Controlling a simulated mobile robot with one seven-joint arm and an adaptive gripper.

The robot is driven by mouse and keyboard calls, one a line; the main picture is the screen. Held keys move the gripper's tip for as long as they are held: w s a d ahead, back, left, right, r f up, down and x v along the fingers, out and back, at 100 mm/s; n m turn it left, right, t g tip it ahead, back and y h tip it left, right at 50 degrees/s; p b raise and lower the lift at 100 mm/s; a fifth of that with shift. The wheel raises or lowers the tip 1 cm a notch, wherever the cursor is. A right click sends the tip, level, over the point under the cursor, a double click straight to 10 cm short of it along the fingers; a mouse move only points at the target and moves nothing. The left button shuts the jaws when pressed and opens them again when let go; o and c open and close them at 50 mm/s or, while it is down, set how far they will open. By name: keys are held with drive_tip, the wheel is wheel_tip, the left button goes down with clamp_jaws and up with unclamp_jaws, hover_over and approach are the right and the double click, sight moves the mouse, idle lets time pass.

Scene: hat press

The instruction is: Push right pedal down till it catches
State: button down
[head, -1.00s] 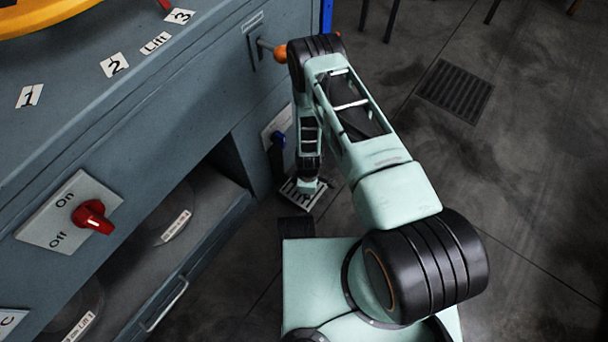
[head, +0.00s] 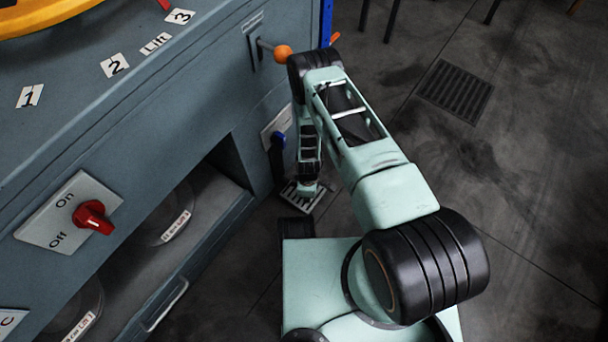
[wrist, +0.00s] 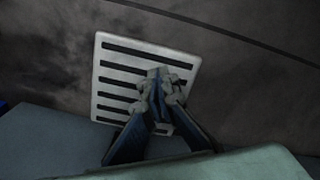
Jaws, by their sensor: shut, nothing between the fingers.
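The right pedal (head: 302,205) is a pale slotted metal plate low by the foot of the press, at the picture's centre in the head view. It fills the upper middle of the wrist view (wrist: 112,80). My gripper (wrist: 158,88) is shut and empty, its fingertips over the right half of the plate. In the head view my gripper (head: 307,188) points down at the plate's far part. I cannot tell whether the tips touch it. The fingers hide part of the plate, and its height above the floor is unclear.
The blue-grey press cabinet (head: 190,110) stands at the left. A dark pedal-like block (head: 297,228) lies closer to my base.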

drive_tip(key=shift+r+p, duration=2.2)
drive_tip(key=shift+r, duration=0.8)
